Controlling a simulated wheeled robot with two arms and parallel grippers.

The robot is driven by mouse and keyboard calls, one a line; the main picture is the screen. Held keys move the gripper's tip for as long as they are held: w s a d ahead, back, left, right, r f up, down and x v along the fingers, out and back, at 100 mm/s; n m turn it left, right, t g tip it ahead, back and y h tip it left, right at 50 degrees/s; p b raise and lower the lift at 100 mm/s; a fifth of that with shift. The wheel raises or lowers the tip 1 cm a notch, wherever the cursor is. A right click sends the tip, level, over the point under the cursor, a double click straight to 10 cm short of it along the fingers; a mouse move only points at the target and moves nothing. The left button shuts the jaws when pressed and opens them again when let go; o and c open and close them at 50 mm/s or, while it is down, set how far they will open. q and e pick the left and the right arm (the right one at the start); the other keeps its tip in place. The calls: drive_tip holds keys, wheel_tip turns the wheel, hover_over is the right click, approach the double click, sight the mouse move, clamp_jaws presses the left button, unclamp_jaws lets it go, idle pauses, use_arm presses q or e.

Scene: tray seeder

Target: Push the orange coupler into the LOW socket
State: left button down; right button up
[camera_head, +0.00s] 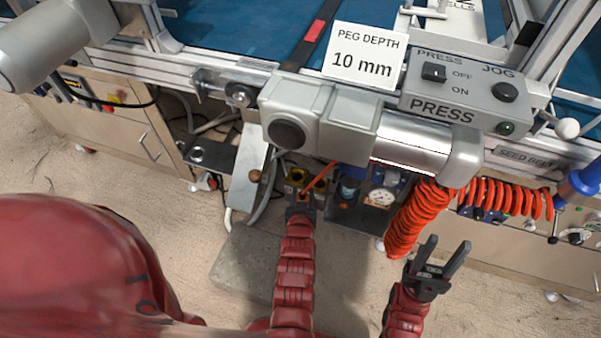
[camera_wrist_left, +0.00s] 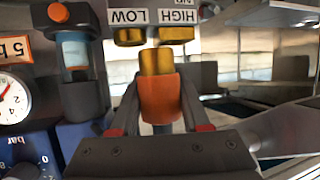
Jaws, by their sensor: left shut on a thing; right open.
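The orange coupler (camera_wrist_left: 160,98) with its brass tip (camera_wrist_left: 157,62) is held between the two fingers of my left gripper (camera_wrist_left: 160,118) in the left wrist view. The LOW socket (camera_wrist_left: 130,37) and the HIGH socket (camera_wrist_left: 176,33) are brass fittings beyond the tip, under labels that read upside down. My right gripper (camera_head: 440,262) is open and empty at the lower right.
A gauge (camera_wrist_left: 12,100), a clear-bowled filter (camera_wrist_left: 76,58) and a blue regulator (camera_wrist_left: 25,150) stand left of the coupler in the left wrist view. The grey press body (camera_head: 350,122) overhangs the panel. A coiled orange hose (camera_head: 415,220) hangs between the grippers.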

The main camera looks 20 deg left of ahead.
use_arm(q)
drive_tip(key=shift+s+d+r, duration=0.1)
drive_tip(key=shift+s+d, duration=0.2)
drive_tip(key=shift+s, duration=0.25)
drive_tip(key=shift+s+d, duration=0.25)
drive_tip(key=shift+s, duration=0.3)
drive_tip(key=shift+b+x, duration=0.9)
drive_tip(key=shift+x, duration=0.4)
drive_tip(key=shift+d+b+x, duration=0.25)
drive_tip(key=shift+b+x, duration=0.45)
drive_tip(key=shift+x, duration=0.4)
drive_tip(key=shift+d, duration=0.65)
